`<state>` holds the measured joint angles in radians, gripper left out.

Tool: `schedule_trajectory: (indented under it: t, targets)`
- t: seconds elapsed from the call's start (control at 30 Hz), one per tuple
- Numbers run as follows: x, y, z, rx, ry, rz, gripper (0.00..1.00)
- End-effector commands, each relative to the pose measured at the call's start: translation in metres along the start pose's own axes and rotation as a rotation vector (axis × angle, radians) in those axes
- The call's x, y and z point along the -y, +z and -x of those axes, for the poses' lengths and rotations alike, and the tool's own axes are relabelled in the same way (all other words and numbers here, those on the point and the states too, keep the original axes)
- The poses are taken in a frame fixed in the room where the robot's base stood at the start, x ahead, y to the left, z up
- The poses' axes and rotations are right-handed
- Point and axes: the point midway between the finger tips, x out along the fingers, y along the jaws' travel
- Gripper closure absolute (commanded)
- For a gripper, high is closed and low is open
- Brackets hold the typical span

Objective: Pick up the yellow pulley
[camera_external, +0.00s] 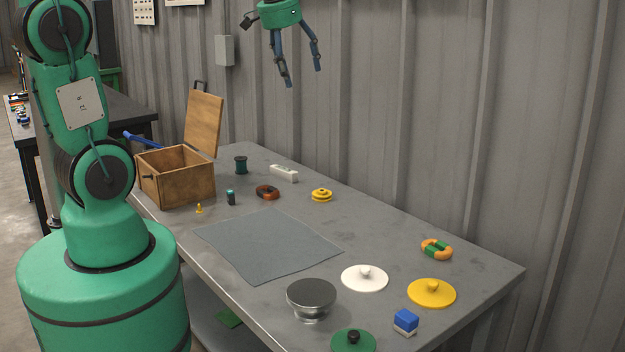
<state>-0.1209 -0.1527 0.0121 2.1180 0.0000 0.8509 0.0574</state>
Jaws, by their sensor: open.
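The yellow pulley (321,195) looks like a small grooved yellow wheel with a darker centre. It lies flat on the grey metal table (390,225), toward the wall side, with bare table around it. My gripper (303,77) is at the top of the view, high above the table and well above the pulley. Its two blue fingers are spread apart and point down, with nothing between them.
Near the pulley are a white bar (284,174) and a reddish-brown ring (267,192). An open wooden box (178,187) stands farther left. A grey mat (268,246) lies mid-table. Yellow (431,293) and white (364,279) knobbed discs lie nearer. The corrugated wall (440,120) is behind.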

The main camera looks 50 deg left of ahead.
Motion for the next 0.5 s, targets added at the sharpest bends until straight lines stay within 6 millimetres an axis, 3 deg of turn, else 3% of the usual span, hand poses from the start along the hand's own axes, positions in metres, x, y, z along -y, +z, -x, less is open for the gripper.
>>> schedule_trajectory:
  t: [0.2, 0.5]
  targets:
    - [0.017, -0.043, -0.027, 0.038, -0.005, 0.012, 0.23]
    - [0.043, -0.092, -0.075, 0.089, -0.009, 0.030, 0.23]
